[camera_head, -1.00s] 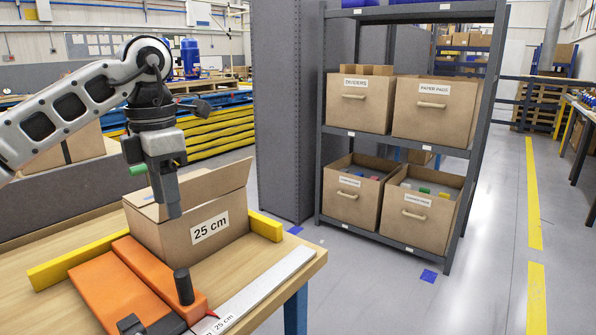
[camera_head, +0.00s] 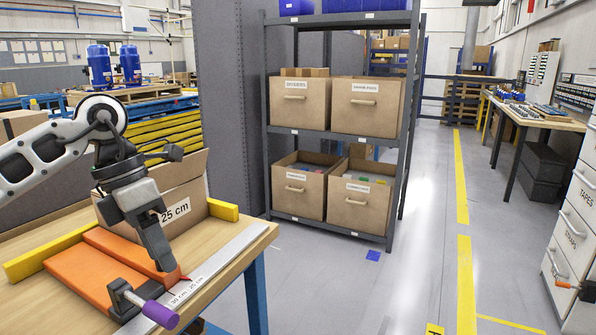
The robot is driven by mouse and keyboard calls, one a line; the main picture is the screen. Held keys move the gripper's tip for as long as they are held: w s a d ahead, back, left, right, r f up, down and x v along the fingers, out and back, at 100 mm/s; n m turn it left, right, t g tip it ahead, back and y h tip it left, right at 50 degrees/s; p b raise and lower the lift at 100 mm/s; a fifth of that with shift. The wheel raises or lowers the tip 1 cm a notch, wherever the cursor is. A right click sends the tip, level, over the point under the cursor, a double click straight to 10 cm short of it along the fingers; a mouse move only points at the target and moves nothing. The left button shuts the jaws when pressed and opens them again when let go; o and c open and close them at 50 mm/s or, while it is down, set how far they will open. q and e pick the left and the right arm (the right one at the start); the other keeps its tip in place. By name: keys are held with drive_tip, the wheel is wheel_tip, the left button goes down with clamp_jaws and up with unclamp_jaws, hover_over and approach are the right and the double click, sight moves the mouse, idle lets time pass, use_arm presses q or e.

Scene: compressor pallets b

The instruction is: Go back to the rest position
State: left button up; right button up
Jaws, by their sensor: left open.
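My left gripper (camera_head: 168,265) comes in from the left and points down over the front of the wooden workbench (camera_head: 212,262). It is near the orange fixture (camera_head: 90,276) and the red pointer on the ruler (camera_head: 222,258); I cannot tell whether it touches them. No object shows between its fingers. An open cardboard box (camera_head: 185,205) marked 25 cm stands behind it, partly hidden by the arm. A clamp with a purple handle (camera_head: 160,314) sits at the bench's front edge. My right gripper is not in view.
A grey shelf rack (camera_head: 340,146) with several cardboard bins stands beyond the bench. Yellow stops (camera_head: 222,210) flank the box. Drawers (camera_head: 572,230) and a side table (camera_head: 537,122) are at the right.

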use_arm(q)
drive_tip(key=s+d+f+n+t+h, duration=0.1)
drive_tip(key=s+d+n+h, duration=0.1)
drive_tip(key=d+n+h, duration=0.35)
drive_tip(key=s+d+f+n+t+h, duration=0.1)
drive_tip(key=s+d+n+h, duration=0.15)
drive_tip(key=d+h, duration=0.55)
drive_tip(key=s+d+f+n+t+h, duration=0.1)
drive_tip(key=s+d+n+h, duration=0.3)
drive_tip(key=d, duration=0.5)
drive_tip(key=w+a+f+n+t+y, duration=0.2)
drive_tip(key=a+f+n+t+y, duration=0.4)
drive_tip(key=n, duration=0.6)
drive_tip(key=w+a+f+n+t+y, duration=0.1)
drive_tip(key=a+f+n+t+y, duration=0.4)
drive_tip(key=f+n+t, duration=0.5)
drive_tip(key=s+a+f+n+g+y, duration=0.5)
drive_tip(key=s+f+n+g+y, duration=0.1)
drive_tip(key=s+f, duration=0.6)
drive_tip(key=f+n+g, duration=0.1)
drive_tip(key=n, duration=0.1)
drive_tip(key=shift+s+f+n+g, duration=0.15)
drive_tip(key=shift+f+n+g, duration=0.15)
drive_tip(key=shift+n, duration=0.1)
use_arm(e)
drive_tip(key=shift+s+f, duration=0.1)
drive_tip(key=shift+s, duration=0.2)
use_arm(q)
drive_tip(key=shift+a+y, duration=0.1)
drive_tip(key=shift+y, duration=0.15)
